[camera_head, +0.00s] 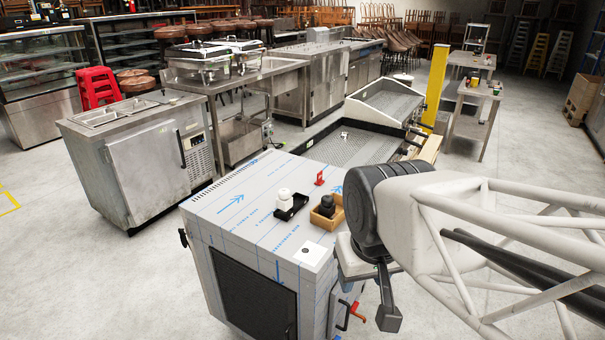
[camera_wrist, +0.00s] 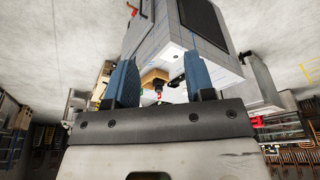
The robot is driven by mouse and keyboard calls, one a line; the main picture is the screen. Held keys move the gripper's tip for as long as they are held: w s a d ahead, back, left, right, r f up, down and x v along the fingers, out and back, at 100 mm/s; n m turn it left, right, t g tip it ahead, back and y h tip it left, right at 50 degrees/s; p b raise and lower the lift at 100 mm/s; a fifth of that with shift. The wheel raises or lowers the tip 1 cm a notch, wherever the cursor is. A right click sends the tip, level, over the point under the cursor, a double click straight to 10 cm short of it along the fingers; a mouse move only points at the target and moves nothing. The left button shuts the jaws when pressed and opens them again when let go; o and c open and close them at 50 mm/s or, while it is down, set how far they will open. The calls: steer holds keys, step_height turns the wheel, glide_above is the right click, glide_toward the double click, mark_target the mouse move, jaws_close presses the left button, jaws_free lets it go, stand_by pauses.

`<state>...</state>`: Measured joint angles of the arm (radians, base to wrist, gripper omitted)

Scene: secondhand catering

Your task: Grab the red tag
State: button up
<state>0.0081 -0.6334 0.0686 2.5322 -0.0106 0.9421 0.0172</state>
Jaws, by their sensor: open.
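A small upright red tag (camera_head: 319,178) stands on the film-covered top of a steel cabinet (camera_head: 235,215), toward its far edge. In the wrist view a small red piece, apparently the same tag (camera_wrist: 159,85), shows between my fingers, partly hidden by the gripper body. My gripper (camera_wrist: 158,88) is open, with its two blue fingers spread and nothing held between them. In the head view my arm comes in from the right, with its end by the cabinet's right edge, apart from the tag.
A wooden tray (camera_head: 327,220) with a dark item and a black tray (camera_head: 291,212) with a white bottle (camera_head: 284,195) stand near the tag. A white card (camera_head: 307,251) lies at the front corner. Red and black handles (camera_head: 352,313) stick out of the cabinet's right side.

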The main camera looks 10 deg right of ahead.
steer(key=w+d+n+h, duration=0.2)
steer(key=w+d+n, duration=0.15)
steer(key=w, duration=0.95)
steer(key=w+d+f+n+g+h, duration=0.1)
steer(key=w+d+n+h, duration=0.2)
steer(key=w, duration=0.9)
steer(key=w+d+n+h, duration=0.2)
steer(key=w+n, duration=0.3)
steer(key=w, duration=0.8)
steer(key=w+d+f+n+t+h, duration=0.1)
steer(key=w+f+n+h, duration=0.4)
steer(key=w, duration=1.1)
steer(key=n+t, duration=0.3)
steer(key=n, duration=0.3)
glide_toward(322, 180)
steer(key=r, duration=0.1)
steer(key=d+r, duration=0.2)
steer(key=shift+w, duration=0.25)
steer(key=shift+d, duration=0.1)
steer(key=shift+x, duration=1.25)
steer(key=shift+f, duration=0.1)
steer(key=shift+x, duration=2.55)
